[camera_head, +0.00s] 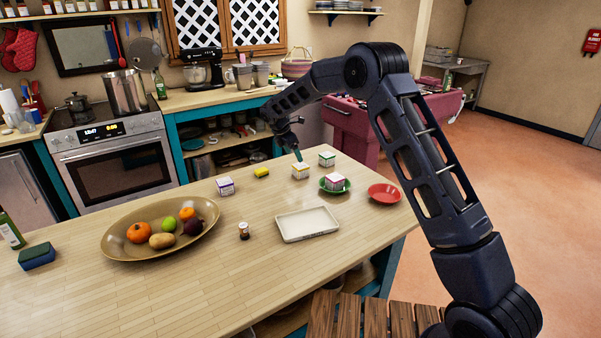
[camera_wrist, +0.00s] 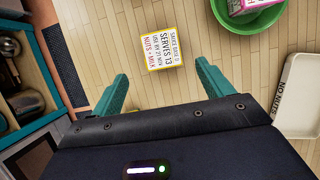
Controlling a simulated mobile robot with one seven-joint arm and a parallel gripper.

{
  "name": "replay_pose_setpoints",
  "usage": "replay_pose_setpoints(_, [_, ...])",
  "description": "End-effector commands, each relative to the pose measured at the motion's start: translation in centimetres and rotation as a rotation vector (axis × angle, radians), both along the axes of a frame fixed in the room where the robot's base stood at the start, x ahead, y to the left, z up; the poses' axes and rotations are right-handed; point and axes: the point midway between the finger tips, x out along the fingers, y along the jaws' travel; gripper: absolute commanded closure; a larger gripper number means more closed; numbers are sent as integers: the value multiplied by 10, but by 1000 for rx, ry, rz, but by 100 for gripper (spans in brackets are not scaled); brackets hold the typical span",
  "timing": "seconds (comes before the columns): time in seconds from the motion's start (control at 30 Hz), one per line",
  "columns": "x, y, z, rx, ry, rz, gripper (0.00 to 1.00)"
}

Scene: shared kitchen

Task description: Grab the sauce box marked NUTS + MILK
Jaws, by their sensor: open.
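The sauce box marked NUTS + MILK (camera_wrist: 163,48) is white with yellow edges and printed text on its top. It lies on the wooden counter, just beyond my gripper (camera_wrist: 162,72) in the wrist view. In the head view this appears to be the yellow-edged box (camera_head: 300,172), below the teal fingers of my gripper (camera_head: 297,155). The fingers are apart, with nothing held between them. The exact height of the fingers over the box is hard to tell.
A green-edged box (camera_head: 327,159) stands close behind. A pink-edged box (camera_head: 336,181) sits in a green bowl (camera_head: 322,187) to the right. A purple-edged box (camera_head: 225,186), a yellow block (camera_head: 261,172), a red plate (camera_head: 384,198) and a NO NUTS tray (camera_wrist: 297,125) are also around.

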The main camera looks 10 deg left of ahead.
Motion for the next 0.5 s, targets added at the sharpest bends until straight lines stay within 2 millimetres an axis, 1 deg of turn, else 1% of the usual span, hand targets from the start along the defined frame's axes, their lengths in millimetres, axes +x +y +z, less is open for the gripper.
replay_pose_setpoints(0.3, [10, -13, -38, -2, 2, -2, 21])
replay_pose_setpoints(0.4, [13, -15, -46, 0, 0, -2, 21])
replay_pose_setpoints(0.5, [15, -17, -50, 0, 0, -2, 21])
